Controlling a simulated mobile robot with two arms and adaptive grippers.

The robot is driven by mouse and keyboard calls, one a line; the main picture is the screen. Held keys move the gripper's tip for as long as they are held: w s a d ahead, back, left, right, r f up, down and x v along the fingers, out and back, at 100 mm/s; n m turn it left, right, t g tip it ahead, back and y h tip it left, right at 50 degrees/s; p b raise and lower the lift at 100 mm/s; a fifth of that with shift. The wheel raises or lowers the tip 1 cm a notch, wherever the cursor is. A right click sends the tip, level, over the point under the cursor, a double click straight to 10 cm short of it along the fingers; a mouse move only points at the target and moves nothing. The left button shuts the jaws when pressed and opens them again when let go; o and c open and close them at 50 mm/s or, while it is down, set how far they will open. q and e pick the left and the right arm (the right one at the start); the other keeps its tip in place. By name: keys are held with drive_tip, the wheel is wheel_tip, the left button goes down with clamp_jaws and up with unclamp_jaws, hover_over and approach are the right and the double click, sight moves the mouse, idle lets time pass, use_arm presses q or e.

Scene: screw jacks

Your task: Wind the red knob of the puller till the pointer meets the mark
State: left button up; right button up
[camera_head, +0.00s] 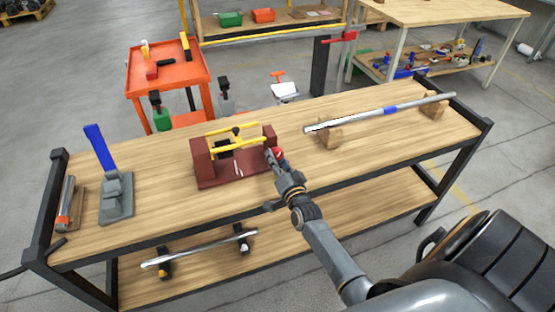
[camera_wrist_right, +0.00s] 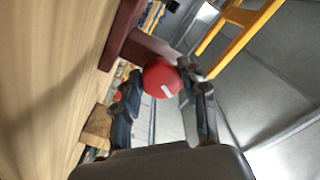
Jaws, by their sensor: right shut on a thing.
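The puller (camera_head: 224,170) is a dark red frame with yellow bars on top, standing on the wooden workbench near its middle. Its red knob (camera_wrist_right: 161,78) is a round knob with a white stripe, at the puller's right end. My right gripper (camera_wrist_right: 155,92) is shut on the knob, with one finger on each side of it. In the head view the right gripper (camera_head: 280,168) covers most of the knob. The pointer and the mark are too small to tell apart for sure. My left gripper is not in view.
On the workbench (camera_head: 160,228), a grey fixture with a blue lever (camera_head: 104,150) stands at left. A long metal bar (camera_head: 380,111) rests on wooden blocks at right. An orange cart (camera_head: 166,76) stands behind. Bare wood lies left and right of the puller.

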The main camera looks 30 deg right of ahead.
drive_tip(key=m, duration=0.4)
drive_tip(key=shift+a+m, duration=0.1)
drive_tip(key=shift+m, duration=0.3)
drive_tip(key=m+b, duration=0.1)
drive_tip(key=m, duration=0.4)
drive_tip(key=shift+r+b, duration=0.1)
drive_tip(key=shift+b, duration=0.2)
drive_tip(key=shift+m, duration=0.3)
drive_tip(key=o, duration=1.1)
drive_tip(key=shift+o, duration=0.2)
drive_tip(key=shift+r, duration=0.1)
drive_tip(key=shift+s, duration=0.25)
drive_tip(key=v, duration=1.1)
drive_tip(key=shift+s, duration=0.25)
